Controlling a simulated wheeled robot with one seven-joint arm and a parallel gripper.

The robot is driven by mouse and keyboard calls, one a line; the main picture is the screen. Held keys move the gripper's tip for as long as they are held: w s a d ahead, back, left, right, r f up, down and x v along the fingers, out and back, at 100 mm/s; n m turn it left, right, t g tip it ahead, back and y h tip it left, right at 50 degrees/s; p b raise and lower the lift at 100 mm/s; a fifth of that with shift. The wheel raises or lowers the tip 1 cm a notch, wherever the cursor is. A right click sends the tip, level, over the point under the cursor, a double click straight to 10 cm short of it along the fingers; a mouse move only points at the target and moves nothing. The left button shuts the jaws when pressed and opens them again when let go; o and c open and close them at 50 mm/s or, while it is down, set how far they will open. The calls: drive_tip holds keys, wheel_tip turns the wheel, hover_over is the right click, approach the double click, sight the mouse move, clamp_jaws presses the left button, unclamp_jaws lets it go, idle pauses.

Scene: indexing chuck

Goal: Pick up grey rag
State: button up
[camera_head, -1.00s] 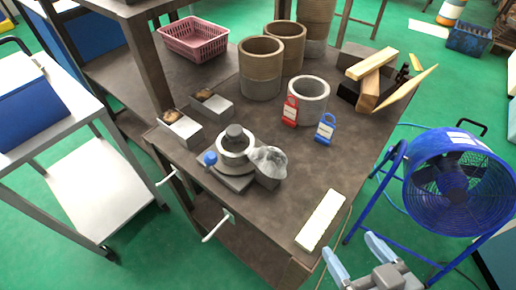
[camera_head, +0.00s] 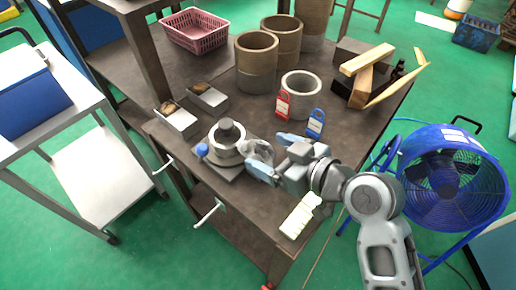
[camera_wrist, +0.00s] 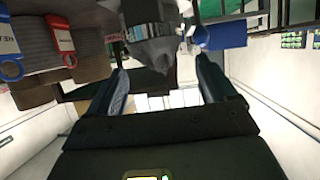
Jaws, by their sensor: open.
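The grey rag (camera_head: 260,150) is a crumpled, light grey cloth draped on the right side of the indexing chuck (camera_head: 225,153). The chuck is a round metal body with a dark centre on a grey base, with a blue knob at its left. My gripper (camera_head: 268,156) is open, its light-blue fingers reaching from the right to either side of the rag. Part of the rag is hidden by the fingers. In the wrist view a grey, pointed shape, apparently the rag (camera_wrist: 158,54), shows between the two fingers (camera_wrist: 162,85). I cannot tell whether they touch it.
A red tag (camera_head: 283,104) and a blue tag (camera_head: 315,123) stand by a grey ring (camera_head: 301,95) behind my gripper. A pale strip (camera_head: 300,216) lies near the front edge. A blue fan (camera_head: 452,180) stands right.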

sight(263, 149)
drive_tip(key=shift+p+x, duration=0.4)
drive_tip(key=shift+x, duration=1.8)
drive_tip(key=c, duration=1.1)
drive_tip(key=shift+r, duration=0.15)
